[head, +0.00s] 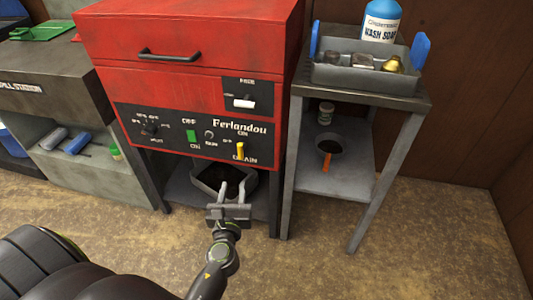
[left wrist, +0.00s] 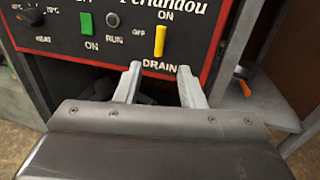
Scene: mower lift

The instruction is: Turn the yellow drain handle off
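The yellow drain handle (head: 240,151) sticks out of the lower right of the red machine's black panel, just above the word DRAIN. It stands upright, between OFF on its left and ON above it. It also shows in the left wrist view (left wrist: 160,41). My left gripper (head: 236,186) is below the handle and in front of the machine, apart from it. Its two fingers (left wrist: 158,80) are spread with nothing between them. My right gripper is not in view.
The red machine (head: 190,40) has a green switch (head: 191,136), knobs and a white lever (head: 244,102). A dark tray (head: 224,178) sits beneath it. A grey cart (head: 335,180) stands close on the right. A grey bench (head: 50,80) is on the left.

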